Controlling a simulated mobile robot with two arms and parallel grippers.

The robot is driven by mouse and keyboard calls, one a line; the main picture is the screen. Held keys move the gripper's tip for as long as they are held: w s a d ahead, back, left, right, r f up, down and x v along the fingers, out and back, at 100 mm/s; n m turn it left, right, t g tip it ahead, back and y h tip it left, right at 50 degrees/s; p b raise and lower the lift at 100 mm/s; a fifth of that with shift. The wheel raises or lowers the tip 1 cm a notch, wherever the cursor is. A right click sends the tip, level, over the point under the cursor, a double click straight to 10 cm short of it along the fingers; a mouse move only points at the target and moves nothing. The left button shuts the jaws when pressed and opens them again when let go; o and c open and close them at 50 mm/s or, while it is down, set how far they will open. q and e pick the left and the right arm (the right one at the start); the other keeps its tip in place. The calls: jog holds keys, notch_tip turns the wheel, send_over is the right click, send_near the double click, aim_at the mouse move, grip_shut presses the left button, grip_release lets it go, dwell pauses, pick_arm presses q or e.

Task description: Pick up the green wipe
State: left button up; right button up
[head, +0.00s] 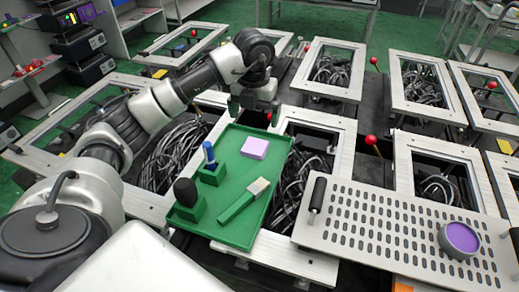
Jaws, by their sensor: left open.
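A green tray (282,158) sits on the metal frames in front of me. A flat lilac block (255,148), perhaps a wipe or sponge, lies in its upper part; I see no clearly green wipe. The tray also holds a green-handled brush (240,203), a blue-topped tool (209,156) in a green holder and a dark rounded tool (186,191) in another green holder. My left gripper (253,111) is open and empty, pointing down above the tray's far edge, beyond the lilac block. My right gripper is not in view.
A perforated metal plate (385,220) with black handles lies to the right, with a round purple-topped container (459,240) on it. A red-knobbed lever (372,141) stands beyond the plate. Open frames with dark cables (333,72) surround the tray.

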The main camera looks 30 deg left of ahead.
pick_arm(q)
send_over(255, 146)
jog(key=f, duration=0.3)
jog(key=f+p, duration=0.1)
jog(key=shift+s+f, duration=0.25)
jog(key=shift+s, duration=0.1)
jog(key=f, duration=0.1)
jog(key=f+p, duration=0.1)
jog(key=f, duration=0.3)
jog(key=shift+w+p, duration=0.35)
jog(key=shift+f, duration=0.35)
jog(key=shift+c, duration=0.2)
jog(key=c, duration=1)
jog(key=shift+r, duration=0.1)
jog(key=shift+c, duration=0.2)
